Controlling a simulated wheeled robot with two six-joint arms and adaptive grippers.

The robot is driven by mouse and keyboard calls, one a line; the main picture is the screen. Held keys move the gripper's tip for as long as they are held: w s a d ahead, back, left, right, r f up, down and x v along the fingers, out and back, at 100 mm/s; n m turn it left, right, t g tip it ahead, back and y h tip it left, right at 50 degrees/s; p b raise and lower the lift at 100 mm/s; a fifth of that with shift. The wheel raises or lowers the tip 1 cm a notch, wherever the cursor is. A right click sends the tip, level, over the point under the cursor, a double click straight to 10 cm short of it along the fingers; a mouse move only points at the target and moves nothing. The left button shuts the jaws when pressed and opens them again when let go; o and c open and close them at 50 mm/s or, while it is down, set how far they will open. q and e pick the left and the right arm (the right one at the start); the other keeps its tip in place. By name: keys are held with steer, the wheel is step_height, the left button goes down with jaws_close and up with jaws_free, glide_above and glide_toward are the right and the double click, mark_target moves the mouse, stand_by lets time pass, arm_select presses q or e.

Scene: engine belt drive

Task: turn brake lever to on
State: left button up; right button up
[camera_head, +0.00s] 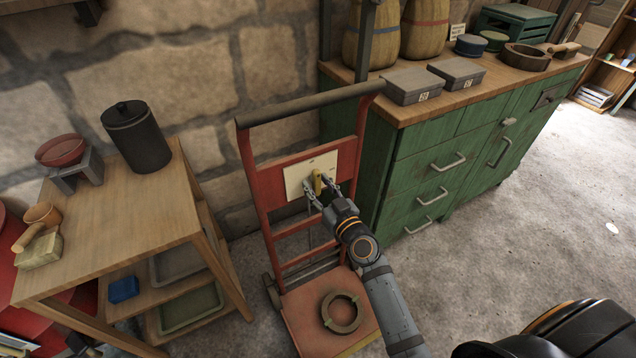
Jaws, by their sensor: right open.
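A small brass-yellow lever (318,182) stands on a cream plate (297,178) fixed to the red hand truck (268,186). I take it to be the brake lever; any markings on the plate are too small to read. My right gripper (321,198) is open at the lower part of the lever, with its fingers on either side of it. I cannot tell whether they touch it. My left gripper is not in view.
A wooden table (105,262) with a dark canister (137,137) stands at the left. A green cabinet (405,190) is close at the right. A dark ring (342,329) lies on the hand truck's base. Floor at the right is free.

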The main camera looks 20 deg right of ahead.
steer(key=shift+w, duration=0.1)
jaws_close()
